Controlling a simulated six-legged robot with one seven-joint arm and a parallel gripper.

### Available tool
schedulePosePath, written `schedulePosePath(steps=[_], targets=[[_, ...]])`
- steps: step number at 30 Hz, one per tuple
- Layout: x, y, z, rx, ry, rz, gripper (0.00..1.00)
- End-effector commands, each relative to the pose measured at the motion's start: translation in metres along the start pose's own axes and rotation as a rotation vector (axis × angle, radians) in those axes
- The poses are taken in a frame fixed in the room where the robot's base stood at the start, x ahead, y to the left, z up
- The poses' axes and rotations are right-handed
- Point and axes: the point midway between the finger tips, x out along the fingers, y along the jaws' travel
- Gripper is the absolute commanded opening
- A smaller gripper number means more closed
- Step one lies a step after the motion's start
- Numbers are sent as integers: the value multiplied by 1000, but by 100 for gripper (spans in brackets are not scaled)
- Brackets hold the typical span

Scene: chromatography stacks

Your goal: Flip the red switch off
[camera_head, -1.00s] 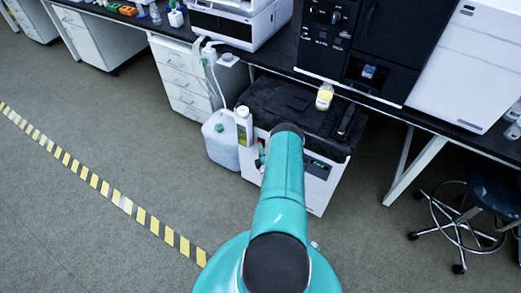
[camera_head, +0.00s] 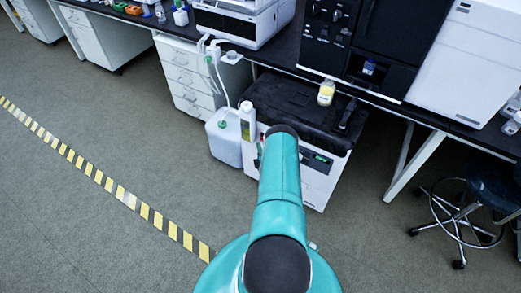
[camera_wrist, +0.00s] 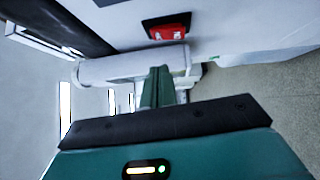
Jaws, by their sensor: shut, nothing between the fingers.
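The red switch (camera_wrist: 168,32) shows in the wrist view, set in a black frame on a white panel. My gripper (camera_wrist: 158,72) points toward that panel, with its green fingers together and empty. Its tips appear below the switch in the picture, and I see no contact with it. In the head view, my teal arm reaches to the front of a white cabinet (camera_head: 318,183) with a black top under the bench. The arm hides my gripper there, and the switch cannot be made out clearly.
A white bottle (camera_head: 247,121) and a white jug (camera_head: 224,138) stand left of the cabinet. A white cylindrical shape (camera_wrist: 115,68) lies close by my fingers in the wrist view. A stool (camera_head: 465,215) stands at the right. The floor at left is open.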

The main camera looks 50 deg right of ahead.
Motion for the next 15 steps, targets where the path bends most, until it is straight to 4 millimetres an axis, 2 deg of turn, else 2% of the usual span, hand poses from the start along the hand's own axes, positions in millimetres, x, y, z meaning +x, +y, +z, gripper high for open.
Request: schedulePosePath(steps=[3, 15], targets=[[0, 0, 0, 0, 1, -1, 0], [-75, 10, 2, 0, 0, -3, 0]])
